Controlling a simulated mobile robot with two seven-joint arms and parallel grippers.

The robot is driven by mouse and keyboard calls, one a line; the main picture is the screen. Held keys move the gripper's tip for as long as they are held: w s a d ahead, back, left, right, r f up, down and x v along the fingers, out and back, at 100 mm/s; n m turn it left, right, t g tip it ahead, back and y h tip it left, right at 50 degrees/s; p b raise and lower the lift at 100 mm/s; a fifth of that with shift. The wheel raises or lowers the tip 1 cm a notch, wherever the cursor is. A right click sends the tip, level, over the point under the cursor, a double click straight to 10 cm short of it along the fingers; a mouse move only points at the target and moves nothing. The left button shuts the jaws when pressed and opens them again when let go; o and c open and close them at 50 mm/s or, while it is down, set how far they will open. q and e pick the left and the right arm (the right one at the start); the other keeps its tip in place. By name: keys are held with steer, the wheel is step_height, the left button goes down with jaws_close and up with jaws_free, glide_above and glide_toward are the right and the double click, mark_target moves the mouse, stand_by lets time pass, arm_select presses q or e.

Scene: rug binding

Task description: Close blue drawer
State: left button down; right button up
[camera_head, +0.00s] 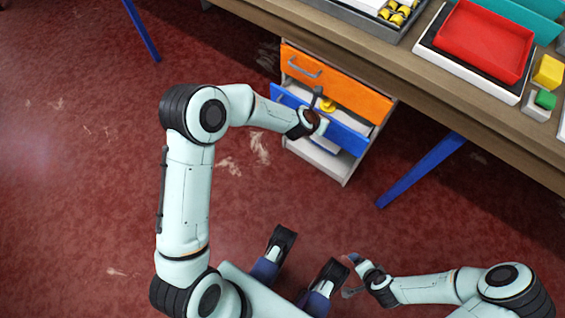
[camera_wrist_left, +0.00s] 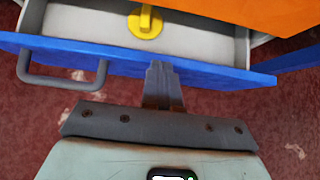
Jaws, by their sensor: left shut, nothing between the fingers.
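The blue drawer (camera_head: 347,133) is pulled partly out of the small cabinet, below an orange drawer. A yellow object (camera_head: 327,105) lies inside it and also shows in the left wrist view (camera_wrist_left: 146,24). My left gripper (camera_head: 317,95) is shut and empty at the blue front. In the left wrist view its fingers (camera_wrist_left: 158,72) meet the front's edge, right of the grey handle (camera_wrist_left: 64,78); whether they touch it is unclear. My right gripper (camera_head: 351,276) is low in the head view, empty and away from the cabinet, its fingers apart.
The orange drawer (camera_head: 336,84) above looks shut. A wooden table (camera_head: 420,77) overhangs the cabinet and carries a red tray (camera_head: 484,42) and small blocks. A blue table leg (camera_head: 421,170) stands to the right. The red floor (camera_head: 80,190) to the left is clear.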

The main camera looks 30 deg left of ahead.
arm_select(q)
steer(key=shift+w+f, duration=0.15)
steer(key=shift+w, duration=0.7)
arm_select(e)
steer(key=shift+w+r, duration=0.1)
steer(key=shift+w, duration=0.2)
steer(key=shift+s, duration=0.1)
